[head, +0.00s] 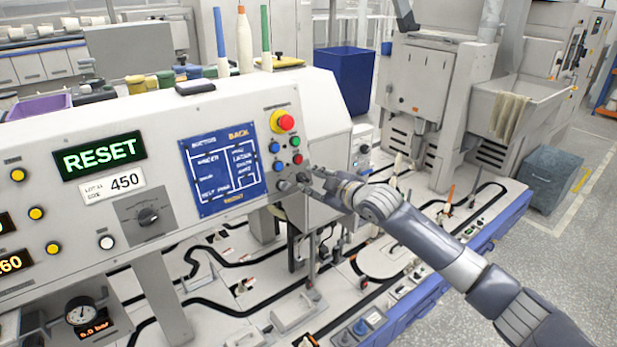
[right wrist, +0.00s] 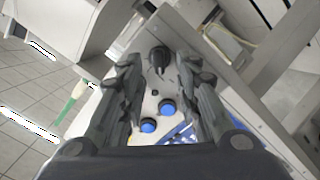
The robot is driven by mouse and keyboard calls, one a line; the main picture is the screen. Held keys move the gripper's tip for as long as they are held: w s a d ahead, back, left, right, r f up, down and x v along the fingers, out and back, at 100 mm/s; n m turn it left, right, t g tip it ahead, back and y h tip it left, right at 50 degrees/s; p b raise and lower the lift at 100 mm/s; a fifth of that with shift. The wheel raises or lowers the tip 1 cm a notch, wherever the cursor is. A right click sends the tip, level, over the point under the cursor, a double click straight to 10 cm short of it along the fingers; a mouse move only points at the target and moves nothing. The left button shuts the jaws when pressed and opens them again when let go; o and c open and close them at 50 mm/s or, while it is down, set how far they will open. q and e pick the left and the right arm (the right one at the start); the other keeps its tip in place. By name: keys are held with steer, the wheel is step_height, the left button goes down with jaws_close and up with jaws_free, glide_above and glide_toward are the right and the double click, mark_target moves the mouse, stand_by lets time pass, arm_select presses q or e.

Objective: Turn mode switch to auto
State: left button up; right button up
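My right gripper (head: 302,181) reaches in from the right to the lower right corner of the sloped control panel (head: 215,112). In the right wrist view its two fingers (right wrist: 160,68) are apart, with a black rotary knob (right wrist: 160,60) in the gap near the tips. I cannot tell whether either finger touches the knob. In the head view the gripper mostly hides this knob. No mode label or "auto" mark is readable. A second black rotary switch (head: 147,215) sits on a grey plate further left. A green display (head: 100,155) reads RESET. My left gripper is out of view.
Two blue buttons (right wrist: 157,116) lie just below the knob in the right wrist view. A red emergency button (head: 286,122) and small coloured buttons (head: 295,142) are above the gripper. A bobbin track table (head: 230,290) lies below the panel.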

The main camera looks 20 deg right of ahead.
mark_target(304, 179)
steer(key=shift+x, duration=1.4)
steer(key=shift+c, duration=0.2)
jaws_close()
